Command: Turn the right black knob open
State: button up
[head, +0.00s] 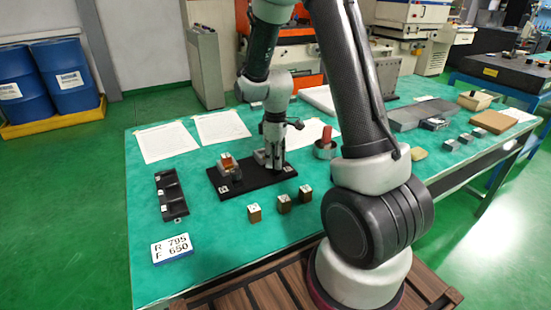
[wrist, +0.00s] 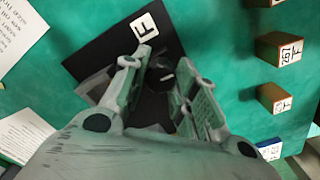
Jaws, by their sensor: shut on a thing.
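A black base plate (head: 250,182) lies on the green table and carries two grey fixtures. The left fixture (head: 225,161) holds a copper-coloured block, with a black knob (head: 237,171) at its front. My gripper (head: 273,160) points down over the right fixture (head: 260,157) and hides most of it. In the wrist view, the right black knob (wrist: 160,74) sits between the two fingers of my gripper (wrist: 163,78), which are shut on it. My gripper hides the right knob in the head view.
Several small blocks (head: 284,203) stand in front of the plate. A black tray (head: 171,195) and a white number sign (head: 171,247) are at left. A cup with a red-handled item (head: 326,145) stands to the right. Paper sheets (head: 167,142) lie behind.

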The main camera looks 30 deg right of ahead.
jog(key=o, duration=1)
notch_tip(320, 180, up, 12)
dwell(0.5)
